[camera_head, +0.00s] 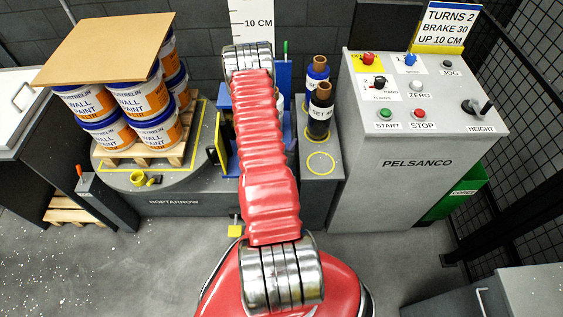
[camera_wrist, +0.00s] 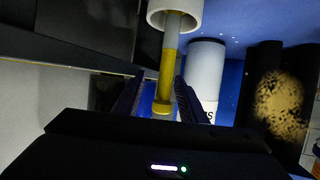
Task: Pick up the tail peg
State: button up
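A slim peg (camera_wrist: 167,72) with a grey upper shaft, a yellow sleeve and a wider yellow end shows in the wrist view. It looks like the tail peg, and its top end meets a white cylinder (camera_wrist: 175,14). My gripper (camera_wrist: 157,95) has its dark fingers apart, one on each side of the peg. I see a gap beside the peg, so the fingers do not look closed on it. In the head view my arm hides the gripper and this peg.
Paint pails (camera_head: 142,97) stand on a pallet (camera_head: 150,155) on the turntable, under a brown board (camera_head: 105,50). Dark rolls (camera_head: 320,112) stand right of my arm, beside the control console (camera_head: 400,160). A white roll (camera_wrist: 205,75) is close to the right finger.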

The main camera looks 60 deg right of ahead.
jog(key=shift+c, duration=0.4)
grip_shut()
dwell(0.4)
